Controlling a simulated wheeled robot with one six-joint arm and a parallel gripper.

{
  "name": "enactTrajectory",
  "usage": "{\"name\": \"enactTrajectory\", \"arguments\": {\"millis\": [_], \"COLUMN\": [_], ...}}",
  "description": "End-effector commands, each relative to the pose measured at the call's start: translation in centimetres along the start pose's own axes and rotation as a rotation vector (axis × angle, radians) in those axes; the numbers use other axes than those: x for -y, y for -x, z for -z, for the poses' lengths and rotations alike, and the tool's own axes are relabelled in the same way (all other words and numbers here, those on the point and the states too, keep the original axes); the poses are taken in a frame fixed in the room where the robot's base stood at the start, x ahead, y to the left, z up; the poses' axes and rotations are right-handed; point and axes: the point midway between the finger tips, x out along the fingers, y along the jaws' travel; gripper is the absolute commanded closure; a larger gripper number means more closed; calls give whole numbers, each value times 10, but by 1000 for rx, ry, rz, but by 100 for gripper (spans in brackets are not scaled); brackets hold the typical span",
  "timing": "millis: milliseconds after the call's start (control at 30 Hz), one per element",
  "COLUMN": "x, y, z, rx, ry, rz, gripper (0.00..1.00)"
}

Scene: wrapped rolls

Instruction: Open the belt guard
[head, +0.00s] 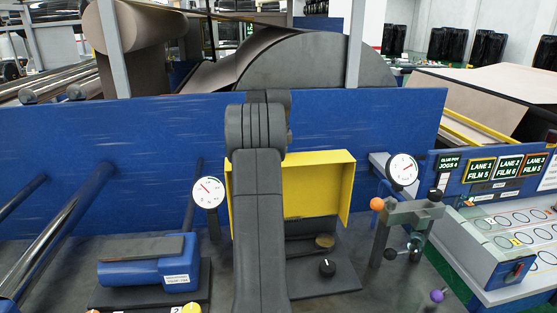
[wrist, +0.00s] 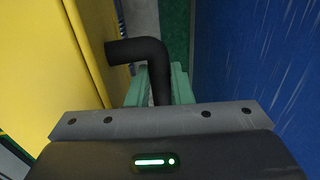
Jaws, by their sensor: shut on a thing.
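The belt guard (head: 318,185) is a yellow cover with side flanges, right of my arm in the head view. It stands raised and upright above a dark base plate (head: 325,283), with open space under its lower edge. In the wrist view the guard (wrist: 50,60) fills the left side, and its black bent handle (wrist: 140,50) sticks out from it. My gripper (wrist: 157,86), with green fingers, is shut on the handle's downward leg. In the head view my arm hides the gripper, the handle and the guard's left part.
A blue panel (head: 100,135) runs close behind the guard. Dial gauges stand left (head: 208,192) and right (head: 402,170). A black knob (head: 327,268) sits below the guard. A blue box (head: 148,265) is at left, and a grey bracket with an orange ball (head: 377,204) at right.

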Motion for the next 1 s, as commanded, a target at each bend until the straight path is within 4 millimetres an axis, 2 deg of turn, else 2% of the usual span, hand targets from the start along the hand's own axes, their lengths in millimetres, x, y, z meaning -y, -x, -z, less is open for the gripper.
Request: {"name": "enactTrajectory", "arguments": {"millis": [33, 233, 600, 1000], "x": [0, 12, 24, 26], "y": [-12, -18, -24, -26], "z": [-2, -1, -1, -1], "rx": [5, 5, 4, 4], "ry": [0, 1, 1, 0], "rz": [-19, -80, -145, -158], "gripper": [100, 100, 100, 100]}}
